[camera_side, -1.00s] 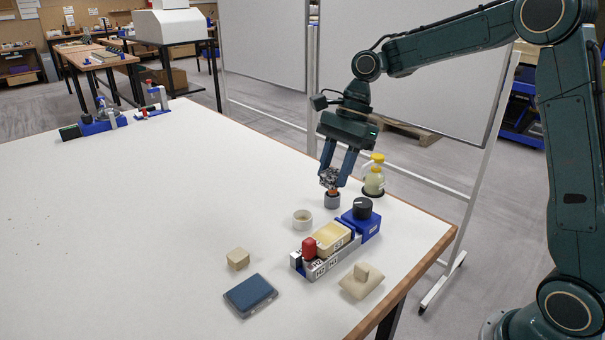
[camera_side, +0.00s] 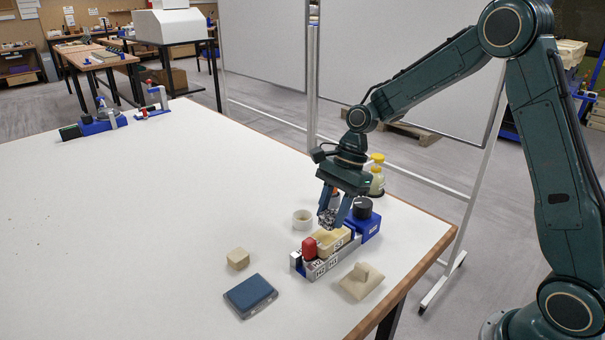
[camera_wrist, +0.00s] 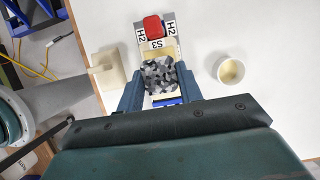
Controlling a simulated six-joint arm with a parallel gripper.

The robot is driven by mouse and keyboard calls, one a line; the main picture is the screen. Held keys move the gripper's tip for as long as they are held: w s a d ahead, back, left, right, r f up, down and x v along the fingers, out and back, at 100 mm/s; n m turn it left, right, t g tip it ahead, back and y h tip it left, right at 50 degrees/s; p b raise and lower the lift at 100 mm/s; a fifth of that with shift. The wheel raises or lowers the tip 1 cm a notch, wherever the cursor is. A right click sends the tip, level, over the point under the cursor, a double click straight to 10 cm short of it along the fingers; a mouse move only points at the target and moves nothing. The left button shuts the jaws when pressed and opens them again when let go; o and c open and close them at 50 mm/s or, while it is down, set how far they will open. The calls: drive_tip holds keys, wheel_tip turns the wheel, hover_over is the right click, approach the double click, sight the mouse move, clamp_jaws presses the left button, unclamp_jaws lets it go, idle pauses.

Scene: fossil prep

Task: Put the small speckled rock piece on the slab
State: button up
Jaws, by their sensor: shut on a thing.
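The small speckled rock piece (camera_side: 327,217), grey, black and white, is between the fingers of my gripper (camera_side: 328,220), which is shut on it. In the wrist view the rock piece (camera_wrist: 160,75) fills the gap between the blue fingers. The slab appears to be the cream block (camera_side: 334,237) seated in a grey and blue holder (camera_side: 320,266). The rock is directly over or at this block, covering much of it in the wrist view, where only a strip of the slab (camera_wrist: 172,53) shows. I cannot tell whether they touch.
A red knob (camera_side: 309,247) stands at the holder's near end, a black knob (camera_side: 362,207) at its far end. A white ring-like cup (camera_side: 302,219), beige block (camera_side: 238,258), blue pad (camera_side: 251,294) and beige handled piece (camera_side: 362,281) lie around.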

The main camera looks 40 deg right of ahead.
drive_tip(key=shift+f, duration=1.35)
drive_tip(key=shift+f, duration=0.1)
drive_tip(key=o, duration=1)
drive_tip(key=v, duration=1.2)
